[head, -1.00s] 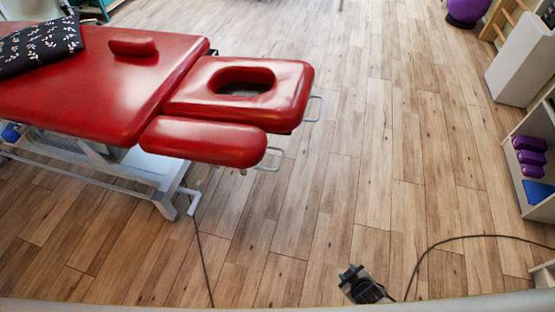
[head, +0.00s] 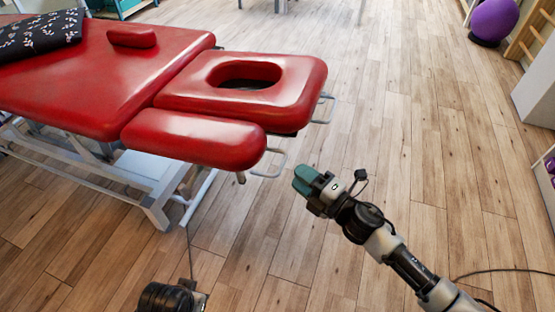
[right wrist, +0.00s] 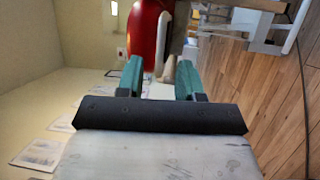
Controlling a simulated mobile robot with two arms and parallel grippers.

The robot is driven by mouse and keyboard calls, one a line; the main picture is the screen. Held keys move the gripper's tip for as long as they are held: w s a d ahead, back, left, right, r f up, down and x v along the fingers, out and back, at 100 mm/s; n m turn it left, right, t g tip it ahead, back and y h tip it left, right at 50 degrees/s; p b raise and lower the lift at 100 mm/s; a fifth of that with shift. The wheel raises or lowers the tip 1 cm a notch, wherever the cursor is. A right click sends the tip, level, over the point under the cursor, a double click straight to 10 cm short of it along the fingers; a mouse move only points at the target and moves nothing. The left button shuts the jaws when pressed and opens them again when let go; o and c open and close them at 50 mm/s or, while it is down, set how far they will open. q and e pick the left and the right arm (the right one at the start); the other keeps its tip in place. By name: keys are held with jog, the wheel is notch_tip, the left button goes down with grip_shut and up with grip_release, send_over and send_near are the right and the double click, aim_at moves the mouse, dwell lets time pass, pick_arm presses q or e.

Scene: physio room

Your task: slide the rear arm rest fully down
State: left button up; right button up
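The red padded arm rest (head: 195,140) juts from the near side of the treatment table, beside the red face-hole head section (head: 240,82). It looks roughly level, slightly below the head section. A metal loop handle (head: 270,164) sticks out at its right end.
The white frame (head: 150,190) stands below. A purple ball (head: 494,19) is far right. Wooden floor right of the table is clear apart from cables.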

aim_at(282, 163)
jog(key=x, duration=0.6)
jog(key=shift+w+a, duration=0.1)
jog(key=shift+w, duration=0.1)
pick_arm(q)
jog(key=shift+r, duration=0.9)
pick_arm(e)
jog(key=shift+x, duration=0.8)
grip_shut()
pick_arm(q)
jog(key=shift+s, duration=0.1)
